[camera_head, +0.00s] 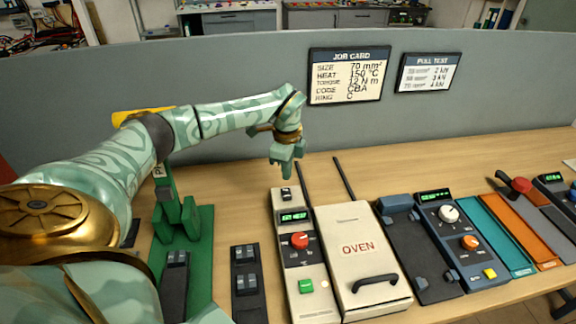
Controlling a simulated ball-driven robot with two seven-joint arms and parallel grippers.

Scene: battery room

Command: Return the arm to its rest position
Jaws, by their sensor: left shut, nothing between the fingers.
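My left arm comes in from the left and reaches over the bench to the middle of the picture. Its gripper (286,168) points down, shut and empty. It hangs above the far end of the narrow control unit, which has a green display, a red knob (299,240) and a green button. The gripper appears apart from the unit. My right gripper does not show.
A cream oven (357,248) with a dark handle stands beside the control unit. A green press (178,222) stands partly behind my arm. A blue device with dials (452,228) and teal and orange trays (519,221) lie right. A grey partition (220,75) closes the back.

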